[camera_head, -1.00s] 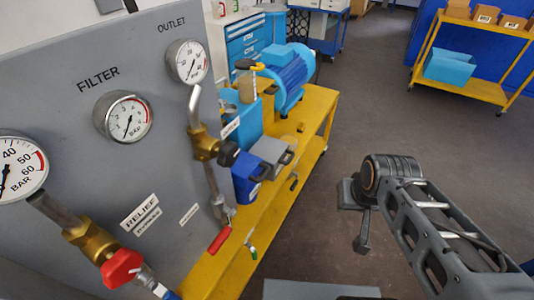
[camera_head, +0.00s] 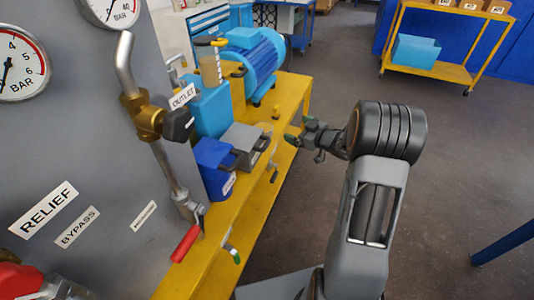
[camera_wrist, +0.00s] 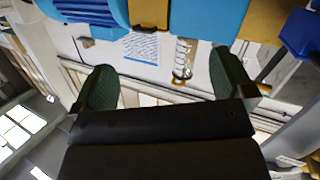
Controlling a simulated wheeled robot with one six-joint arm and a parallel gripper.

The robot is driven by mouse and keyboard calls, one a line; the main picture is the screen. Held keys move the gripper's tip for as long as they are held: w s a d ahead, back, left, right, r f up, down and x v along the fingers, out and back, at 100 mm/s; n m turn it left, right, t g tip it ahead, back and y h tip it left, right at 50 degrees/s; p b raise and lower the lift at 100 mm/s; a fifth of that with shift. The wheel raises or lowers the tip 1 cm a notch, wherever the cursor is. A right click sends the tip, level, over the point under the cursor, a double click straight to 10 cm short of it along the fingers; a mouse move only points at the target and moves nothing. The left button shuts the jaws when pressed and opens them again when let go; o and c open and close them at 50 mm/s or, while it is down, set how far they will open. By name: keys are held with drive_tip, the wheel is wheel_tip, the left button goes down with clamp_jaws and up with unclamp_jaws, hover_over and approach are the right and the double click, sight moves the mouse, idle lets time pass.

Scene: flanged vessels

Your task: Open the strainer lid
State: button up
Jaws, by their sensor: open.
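A blue box (camera_head: 212,168) with a lid and dark front handle stands on the yellow bench, below the OUTLET tag. A grey box (camera_head: 244,145) with a similar lid and handle stands just behind it. Both lids look closed. I cannot read which box is the strainer. My gripper (camera_head: 302,138) is open and empty, over the bench's right edge, to the right of the grey box and apart from it. In the wrist view the two green fingers (camera_wrist: 165,82) are spread wide with nothing between them.
A blue tank (camera_head: 207,107) and blue motor (camera_head: 254,62) stand farther back on the yellow bench (camera_head: 219,262). A red-handled valve (camera_head: 185,243) and brass valve (camera_head: 142,115) are by the grey panel (camera_head: 75,130).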

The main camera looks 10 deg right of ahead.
sight(266, 143)
drive_tip(key=s+f+n+g+y+b, duration=0.2)
drive_tip(key=s+f+g+y, duration=0.1)
drive_tip(key=s+f+y, duration=0.4)
drive_tip(key=shift+h, duration=0.3)
drive_tip(key=x, duration=0.5)
drive_tip(key=w+x, duration=0.1)
drive_tip(key=x, duration=0.3)
drive_tip(key=d+x, duration=0.1)
drive_tip(key=x, duration=0.4)
drive_tip(key=shift+w+a+f, duration=0.35)
drive_tip(key=shift+w+f, duration=0.05)
drive_tip(key=shift+c, duration=0.4)
